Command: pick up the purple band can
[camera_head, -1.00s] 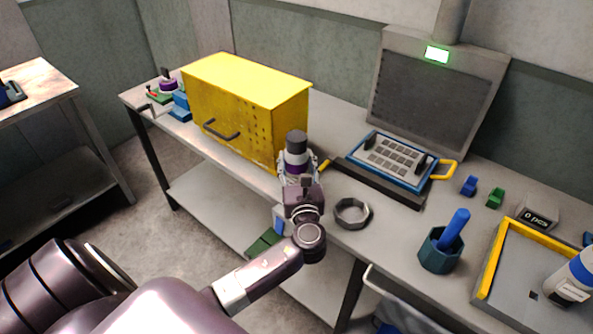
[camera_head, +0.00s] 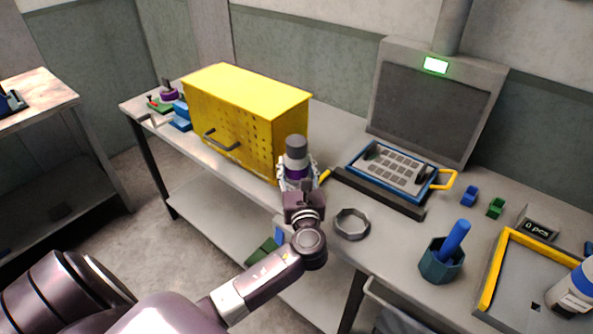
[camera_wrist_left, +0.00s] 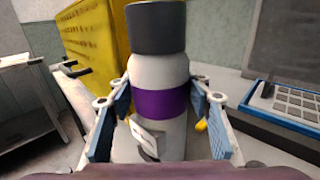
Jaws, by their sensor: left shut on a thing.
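The purple band can (camera_head: 296,155) is a pale grey bottle-like can with a dark grey cap and a purple band. It stands upright at the front of the bench, beside the yellow cabinet. My left gripper (camera_head: 297,172) is around its body, shut on it. In the left wrist view the can (camera_wrist_left: 160,104) fills the middle, with the blue finger pads of my left gripper (camera_wrist_left: 163,115) on both sides. A white label with a dark mark shows low on the can. The can's base is hidden behind the gripper. My right gripper is not in view.
The yellow cabinet (camera_head: 235,115) stands close left of the can. A grey ring (camera_head: 352,224) lies to its right, with a blue-framed tray (camera_head: 390,170) behind. A teal cup (camera_head: 441,262) and a yellow-edged tray (camera_head: 487,275) stand farther right.

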